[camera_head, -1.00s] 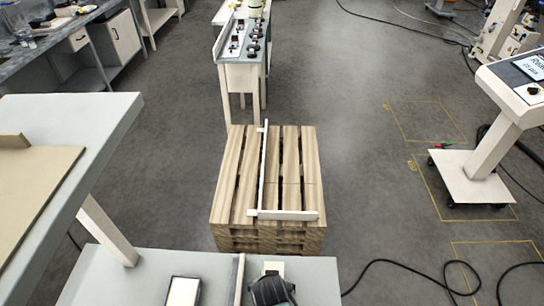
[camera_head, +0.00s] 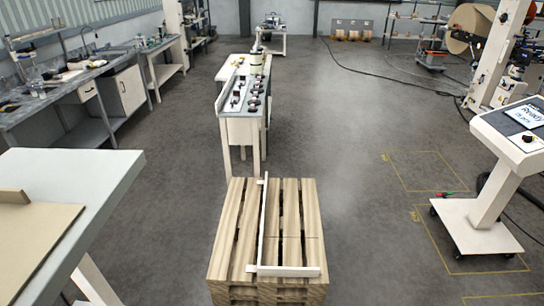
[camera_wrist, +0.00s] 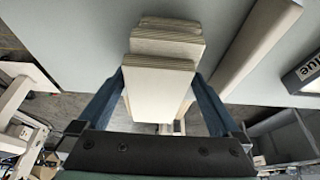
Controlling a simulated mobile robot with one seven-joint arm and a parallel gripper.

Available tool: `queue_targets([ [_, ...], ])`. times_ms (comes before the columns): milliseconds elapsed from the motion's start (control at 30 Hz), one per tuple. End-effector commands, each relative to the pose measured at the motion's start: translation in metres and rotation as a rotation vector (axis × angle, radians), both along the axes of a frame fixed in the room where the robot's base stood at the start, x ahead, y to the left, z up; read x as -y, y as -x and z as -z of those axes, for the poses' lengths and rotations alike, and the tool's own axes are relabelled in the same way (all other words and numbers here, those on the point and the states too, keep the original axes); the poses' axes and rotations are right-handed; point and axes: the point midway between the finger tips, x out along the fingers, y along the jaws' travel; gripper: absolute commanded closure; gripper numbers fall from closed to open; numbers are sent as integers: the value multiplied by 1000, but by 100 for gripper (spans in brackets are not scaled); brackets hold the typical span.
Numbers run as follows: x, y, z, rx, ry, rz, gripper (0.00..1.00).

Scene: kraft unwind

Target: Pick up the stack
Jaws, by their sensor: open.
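In the wrist view, a small stack of pale, flat pieces with layered edges (camera_wrist: 160,92) lies on a grey surface (camera_wrist: 80,35). Its pieces are slightly offset from each other. My gripper (camera_wrist: 160,76) has one dark blue finger on each side of the stack, near its long edges. The jaws are open; I cannot tell whether either finger touches the stack. The gripper and this stack are not in the head view now.
A pale rail (camera_wrist: 252,45) runs right of the stack, with a dark labelled box (camera_wrist: 305,70) beyond it. In the head view, a wooden pallet pile (camera_head: 228,235) stands ahead, a grey table (camera_head: 110,170) at left and a screen stand (camera_head: 490,200) at right. Floor between is open.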

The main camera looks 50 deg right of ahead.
Motion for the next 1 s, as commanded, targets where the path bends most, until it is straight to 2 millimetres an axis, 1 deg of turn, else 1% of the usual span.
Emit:
queue_targets([
  [33,0,0,0,0,0,0,0],
  [67,0,0,0,0,0,0,4],
  [200,0,0,0,0,0,0,29],
  [467,0,0,0,0,0,0,76],
  [500,0,0,0,0,0,0,83],
  [533,0,0,-1,1,2,0,86],
  [567,0,0,-1,1,2,0,94],
  [767,1,0,-2,2,1,1,95],
  [933,1,0,-11,2,2,1,95],
  [1000,1,-1,-18,4,2,1,95],
])
